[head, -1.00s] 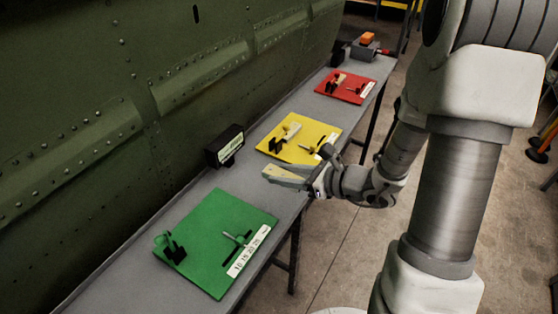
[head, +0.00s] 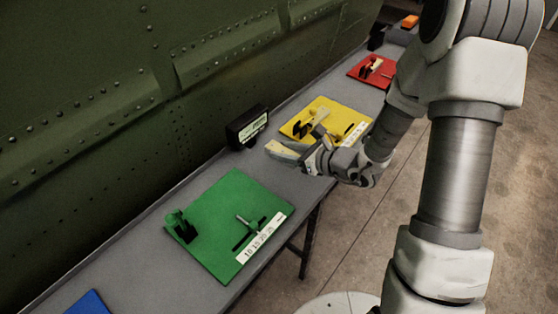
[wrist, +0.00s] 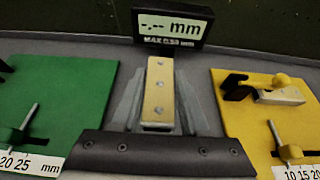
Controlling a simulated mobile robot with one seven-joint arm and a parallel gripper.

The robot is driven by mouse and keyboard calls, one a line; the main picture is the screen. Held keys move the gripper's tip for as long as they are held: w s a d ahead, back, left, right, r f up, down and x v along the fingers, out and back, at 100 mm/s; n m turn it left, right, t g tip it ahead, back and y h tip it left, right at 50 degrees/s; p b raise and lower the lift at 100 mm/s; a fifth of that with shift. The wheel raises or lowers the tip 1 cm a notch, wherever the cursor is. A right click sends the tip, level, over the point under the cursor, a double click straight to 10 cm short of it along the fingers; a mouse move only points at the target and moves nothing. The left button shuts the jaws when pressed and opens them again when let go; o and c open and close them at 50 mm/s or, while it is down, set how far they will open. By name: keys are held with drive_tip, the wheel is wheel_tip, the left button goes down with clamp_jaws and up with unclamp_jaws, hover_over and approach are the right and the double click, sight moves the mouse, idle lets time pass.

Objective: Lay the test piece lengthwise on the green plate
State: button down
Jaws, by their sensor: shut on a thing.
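The test piece is a pale yellow strip with several rivets (wrist: 158,78); it also shows in the head view (head: 279,148). My gripper (head: 287,153) is shut on it and holds it over the bench, between the green and yellow plates. In the wrist view my gripper's fingers (wrist: 158,100) flank the strip, which points away from the wrist. The green plate (head: 220,240) lies to the left of my gripper. It carries a green-topped clamp (head: 180,224), a slot with a pin (head: 248,224) and a number scale. No strip lies on it.
A black display reading "-.-- mm" (wrist: 172,26) stands behind the strip. The yellow plate (head: 325,108) and red plate (head: 360,73) lie farther along the grey bench (head: 120,240). A blue plate's corner (head: 88,303) shows at lower left. The green riveted fuselage wall (head: 90,110) borders the bench.

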sight(278, 167)
drive_tip(key=shift+x, duration=1.1)
drive_tip(key=shift+f, duration=2.1)
drive_tip(key=shift+f+b, duration=0.15)
drive_tip(key=shift+b, duration=0.25)
drive_tip(key=shift+f, duration=0.15)
drive_tip(key=shift+c, duration=2.1)
unclamp_jaws()
